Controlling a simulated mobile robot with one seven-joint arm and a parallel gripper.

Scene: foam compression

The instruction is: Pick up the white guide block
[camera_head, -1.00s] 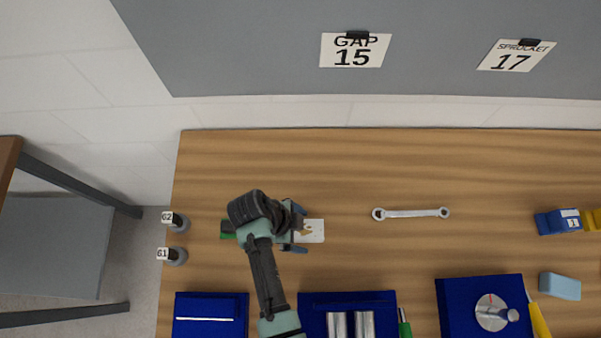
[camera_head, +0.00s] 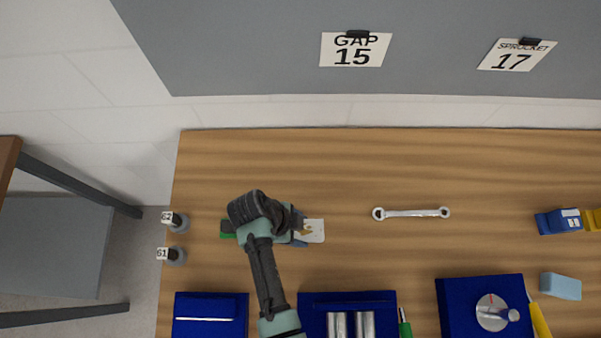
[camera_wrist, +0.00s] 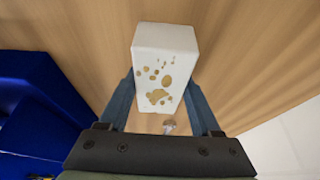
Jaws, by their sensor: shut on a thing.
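The white guide block (camera_wrist: 165,60) has brown speckles on its face and fills the upper middle of the wrist view. My gripper (camera_wrist: 163,100) has one blue finger against each side of the block and is shut on it. In the head view the white block (camera_head: 315,231) sticks out to the right of my gripper (camera_head: 299,229), and its left part is hidden by my wrist. I cannot tell whether it touches the table.
A wrench (camera_head: 411,213) lies to the right on the wooden table (camera_head: 400,160). Blue trays (camera_head: 348,299) line the front edge. A green item (camera_head: 228,230) shows left of my wrist. Two labelled knobs (camera_head: 177,256) sit at the left edge. The back of the table is clear.

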